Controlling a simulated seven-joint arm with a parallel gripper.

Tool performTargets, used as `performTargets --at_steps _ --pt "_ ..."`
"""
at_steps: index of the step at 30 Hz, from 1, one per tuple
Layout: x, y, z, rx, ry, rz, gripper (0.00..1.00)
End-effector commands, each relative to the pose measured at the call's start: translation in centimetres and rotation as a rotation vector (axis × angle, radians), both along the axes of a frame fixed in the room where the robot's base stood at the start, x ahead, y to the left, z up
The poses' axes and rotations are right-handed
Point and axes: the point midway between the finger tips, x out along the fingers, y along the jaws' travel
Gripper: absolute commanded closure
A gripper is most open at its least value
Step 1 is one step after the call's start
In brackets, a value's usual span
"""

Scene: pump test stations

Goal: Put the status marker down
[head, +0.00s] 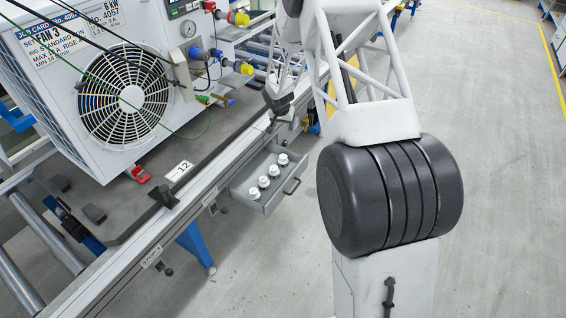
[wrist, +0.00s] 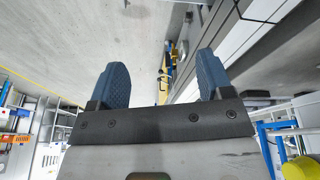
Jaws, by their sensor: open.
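My gripper (wrist: 161,72) shows in the wrist view with its two blue ribbed fingers spread wide. Nothing is held between them; the floor and distant equipment show through the gap. I cannot tell for sure which thing is the status marker. A small red object (head: 140,174) sits on the dark base plate below the fan unit in the head view. Several white knob-like pieces (head: 264,182) stand in an open grey drawer (head: 243,191) below the rail. My gripper's fingers are not clearly seen in the head view.
The fan unit (head: 128,97) stands on the dark base plate (head: 100,186) at the left. A white card marked 12 (head: 179,171) lies near the plate's edge. A metal rail (head: 130,240) runs along the station's front. The grey floor (head: 490,130) at the right is clear.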

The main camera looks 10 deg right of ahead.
Motion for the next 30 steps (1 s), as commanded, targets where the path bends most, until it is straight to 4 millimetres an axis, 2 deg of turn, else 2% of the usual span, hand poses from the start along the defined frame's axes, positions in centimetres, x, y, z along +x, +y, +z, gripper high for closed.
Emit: performTargets --at_steps 1,12,18,24,30 --pt "0.5 0.0 -1.7 0.002 0.002 -0.004 0.27" --pt "3.5 -0.1 -12.4 0.022 -0.004 -0.046 0.27" --pt "4.3 0.0 -17.0 0.032 -0.007 -0.065 0.27" --pt "4.7 0.0 -19.1 0.036 -0.01 -0.073 0.27" --pt "4.7 0.0 -19.3 0.038 -0.01 -0.075 0.27"
